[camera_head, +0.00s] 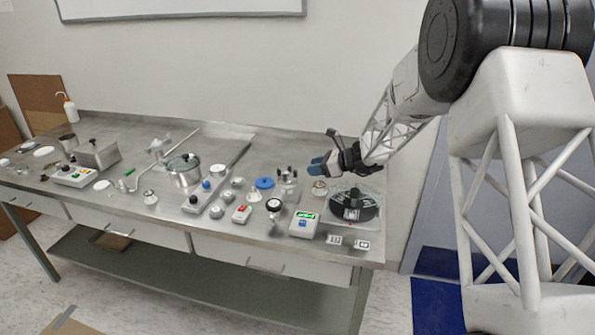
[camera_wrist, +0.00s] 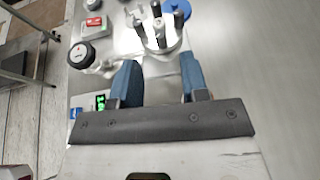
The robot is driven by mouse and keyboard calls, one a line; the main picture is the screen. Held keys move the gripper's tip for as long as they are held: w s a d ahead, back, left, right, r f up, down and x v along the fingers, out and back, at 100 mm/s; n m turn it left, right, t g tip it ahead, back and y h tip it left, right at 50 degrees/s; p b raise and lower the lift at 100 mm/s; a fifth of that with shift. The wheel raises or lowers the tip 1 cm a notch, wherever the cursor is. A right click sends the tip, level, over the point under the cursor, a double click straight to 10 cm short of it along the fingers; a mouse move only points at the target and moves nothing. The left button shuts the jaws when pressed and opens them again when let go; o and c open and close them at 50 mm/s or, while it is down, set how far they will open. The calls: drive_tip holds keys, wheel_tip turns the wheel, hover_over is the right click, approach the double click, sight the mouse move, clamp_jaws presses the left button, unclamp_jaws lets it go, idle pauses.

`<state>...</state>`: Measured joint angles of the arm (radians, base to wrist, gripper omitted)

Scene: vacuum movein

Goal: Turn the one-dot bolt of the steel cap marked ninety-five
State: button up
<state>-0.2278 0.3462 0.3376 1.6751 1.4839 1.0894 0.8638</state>
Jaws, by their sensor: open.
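A round steel cap (camera_head: 288,187) with several upright bolts stands near the right end of the bench. In the wrist view the steel cap (camera_wrist: 163,48) is just beyond my fingertips, with grey and dark bolts (camera_wrist: 160,30) on its top. I cannot read a ninety-five on it, and no dots on the bolts can be made out. My gripper (camera_head: 318,167) is above the bench, to the right of the cap and apart from it. In the wrist view my gripper (camera_wrist: 157,75) has its two blue fingers spread with nothing between them.
A black round device (camera_head: 353,205) sits to the right. A steel pot (camera_head: 184,172) is farther left.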

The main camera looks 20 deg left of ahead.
sight(295, 170)
drive_tip(key=shift+x, duration=3.5)
clamp_jaws()
